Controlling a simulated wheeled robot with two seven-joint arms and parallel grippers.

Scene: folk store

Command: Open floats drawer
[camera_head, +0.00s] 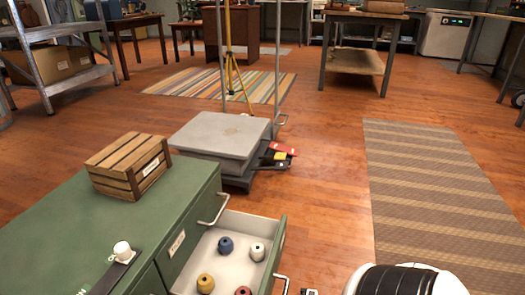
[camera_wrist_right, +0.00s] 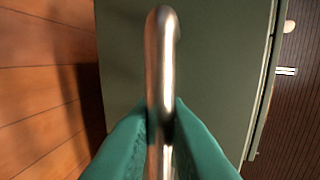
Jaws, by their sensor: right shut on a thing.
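A green cabinet (camera_head: 95,215) stands at the lower left in the head view. One drawer (camera_head: 279,248) is pulled out, and several floats lie on its pale floor: a blue one (camera_head: 226,246), a white one (camera_head: 257,251), a yellow one (camera_head: 205,283) and a red one (camera_head: 243,291) at the bottom edge. A metal handle (camera_head: 282,281) is on its front. In the right wrist view my right gripper (camera_wrist_right: 161,108) has its teal fingers shut around a metal bar handle (camera_wrist_right: 162,50) in front of a green panel (camera_wrist_right: 215,60). My left gripper is not in view.
A wooden crate (camera_head: 130,166) sits on the cabinet top. A closed drawer's handle (camera_head: 214,211) sticks out above the open drawer. A grey platform (camera_head: 222,135) stands behind the cabinet.

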